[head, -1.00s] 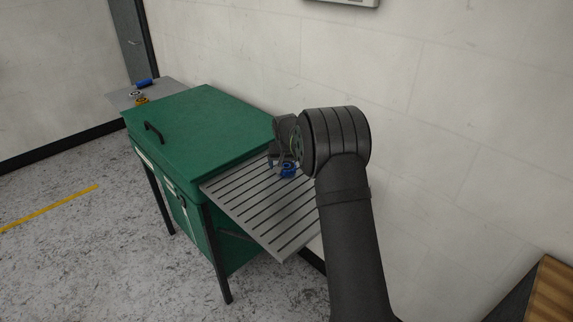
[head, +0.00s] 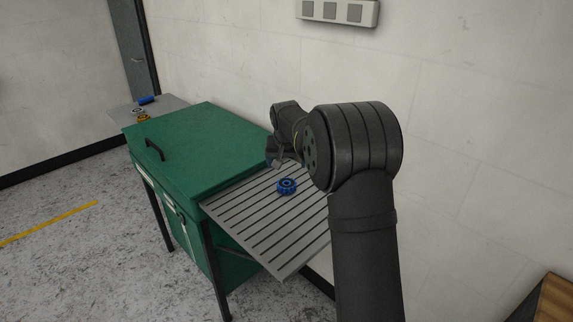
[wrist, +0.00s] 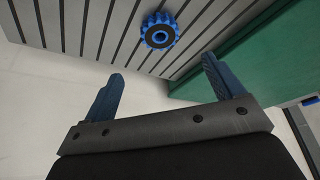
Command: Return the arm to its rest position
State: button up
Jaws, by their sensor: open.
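My gripper (head: 276,160) hangs above the back part of the slatted grey side shelf, close to the wall. In the wrist view its two blue fingers (wrist: 165,85) are spread apart with nothing between them. A blue wheel-like part with a dark centre (head: 287,186) lies on the slatted shelf, apart from the gripper. It also shows in the wrist view (wrist: 159,30), beyond the fingertips. My dark arm covers the right edge of the shelf in the head view.
The slatted shelf (head: 250,225) joins a green lidded cabinet (head: 200,140) with a black handle. A grey shelf (head: 170,106) behind it holds small blue, white and yellow parts. The white wall (head: 460,130) stands close behind my arm. A wooden thing (head: 557,298) is at lower right.

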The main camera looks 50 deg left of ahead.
aim_at(287, 183)
jog(key=x, duration=1.2)
jog(key=shift+r, duration=1.35)
